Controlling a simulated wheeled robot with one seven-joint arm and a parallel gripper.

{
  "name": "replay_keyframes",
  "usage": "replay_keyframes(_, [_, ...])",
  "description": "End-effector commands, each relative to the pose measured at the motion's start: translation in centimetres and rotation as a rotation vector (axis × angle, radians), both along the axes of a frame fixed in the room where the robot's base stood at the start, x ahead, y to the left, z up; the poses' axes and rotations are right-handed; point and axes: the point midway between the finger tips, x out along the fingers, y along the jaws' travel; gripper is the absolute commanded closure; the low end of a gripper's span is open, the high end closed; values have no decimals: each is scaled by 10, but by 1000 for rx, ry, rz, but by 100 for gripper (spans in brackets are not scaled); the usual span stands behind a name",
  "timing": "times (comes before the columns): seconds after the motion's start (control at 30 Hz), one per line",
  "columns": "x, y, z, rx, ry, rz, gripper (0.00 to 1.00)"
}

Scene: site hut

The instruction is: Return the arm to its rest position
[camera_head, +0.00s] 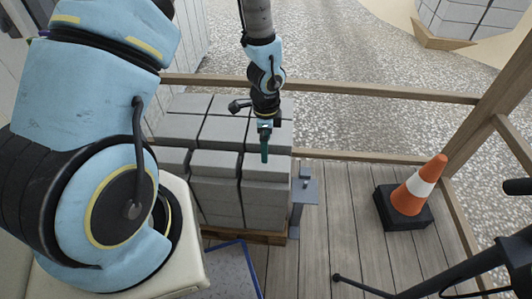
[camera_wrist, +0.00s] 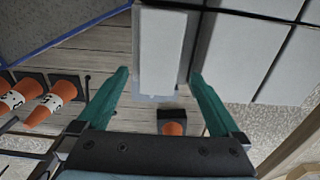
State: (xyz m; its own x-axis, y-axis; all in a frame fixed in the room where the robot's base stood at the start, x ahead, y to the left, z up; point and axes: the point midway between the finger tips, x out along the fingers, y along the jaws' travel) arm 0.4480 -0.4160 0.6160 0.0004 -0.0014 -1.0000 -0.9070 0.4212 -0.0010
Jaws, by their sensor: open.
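My gripper (camera_head: 264,157) hangs over the front right of the grey block stack (camera_head: 222,205) in the head view, with its fingers pointing down. The wrist view shows its two teal fingers (camera_wrist: 158,78) spread apart with nothing held between them. A pale grey block (camera_wrist: 163,48) shows beyond and between the fingers; I cannot tell the exact gap to it. My arm is pale blue and black, and its large near part covers the left of the head view.
The blocks stand on a wooden pallet (camera_head: 245,234). A grey metal stand (camera_head: 304,196) is right of them. An orange and white cone (camera_head: 418,186) sits on a black base at right. Wooden rails (camera_head: 350,89) edge the deck. Bare planks (camera_head: 345,230) lie between stand and cone.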

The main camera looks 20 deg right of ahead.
Motion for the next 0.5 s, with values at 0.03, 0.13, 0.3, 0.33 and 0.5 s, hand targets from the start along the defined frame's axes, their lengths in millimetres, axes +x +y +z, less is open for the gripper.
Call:
replay_keyframes(0.03, [0, 0, 5, 0, 0, 1, 0])
replay_keyframes(0.13, [0, 0, 10, 0, 0, 0, 0])
replay_keyframes(0.3, [0, 0, 11, 0, 1, 0, 0])
replay_keyframes(0.33, [0, 0, 11, 0, 1, -1, 0])
replay_keyframes(0.5, [0, 0, 10, 0, 1, -1, 0])
